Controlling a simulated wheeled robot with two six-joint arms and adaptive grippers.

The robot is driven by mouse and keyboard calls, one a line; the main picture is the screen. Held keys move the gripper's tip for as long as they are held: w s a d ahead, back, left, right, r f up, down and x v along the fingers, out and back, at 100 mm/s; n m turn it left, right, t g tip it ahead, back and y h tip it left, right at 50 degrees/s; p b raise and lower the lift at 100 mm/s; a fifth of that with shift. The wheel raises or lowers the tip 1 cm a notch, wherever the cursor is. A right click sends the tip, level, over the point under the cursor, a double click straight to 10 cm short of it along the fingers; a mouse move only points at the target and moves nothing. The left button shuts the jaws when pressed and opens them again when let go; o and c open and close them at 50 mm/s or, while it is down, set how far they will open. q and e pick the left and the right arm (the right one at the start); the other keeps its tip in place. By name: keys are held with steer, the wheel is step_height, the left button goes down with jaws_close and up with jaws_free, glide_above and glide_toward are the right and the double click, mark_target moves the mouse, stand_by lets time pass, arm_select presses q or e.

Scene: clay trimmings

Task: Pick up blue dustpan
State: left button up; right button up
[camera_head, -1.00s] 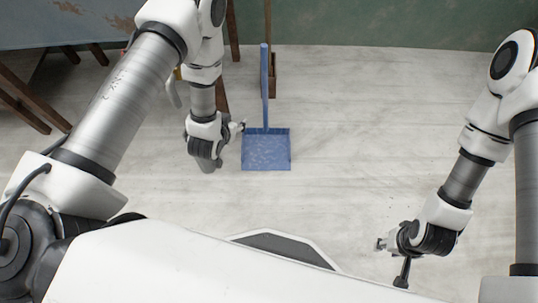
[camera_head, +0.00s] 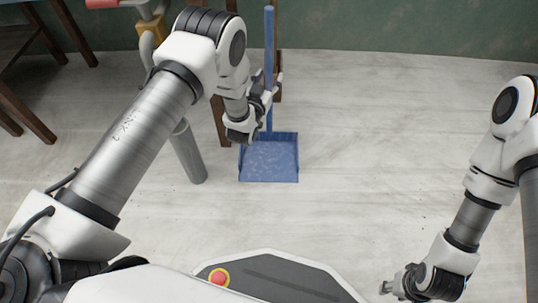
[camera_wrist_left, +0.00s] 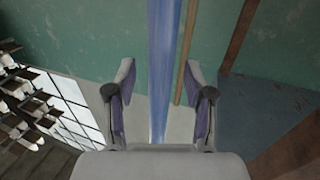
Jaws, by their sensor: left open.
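The blue dustpan (camera_head: 270,160) stands on the pale floor, with its pan flat and its long handle (camera_head: 269,40) upright. My left gripper (camera_head: 268,80) is open around the handle, above the pan. In the left wrist view the handle (camera_wrist_left: 162,70) runs between the two spread fingers of the left gripper (camera_wrist_left: 160,100), with gaps on both sides. My right gripper (camera_head: 386,288) is low at the bottom right, away from the dustpan, and its jaws are too small to judge.
Brown wooden posts (camera_head: 278,60) stand just behind the handle. A grey cylinder (camera_head: 188,152) stands left of the pan. Wooden legs (camera_head: 30,112) are at the left, and a green wall (camera_head: 400,30) closes the back. The floor right of the dustpan is clear.

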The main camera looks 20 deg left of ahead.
arm_select(q)
steer(key=shift+w+r, duration=0.1)
steer(key=shift+w, duration=0.1)
jaws_close()
steer(key=shift+r, duration=0.1)
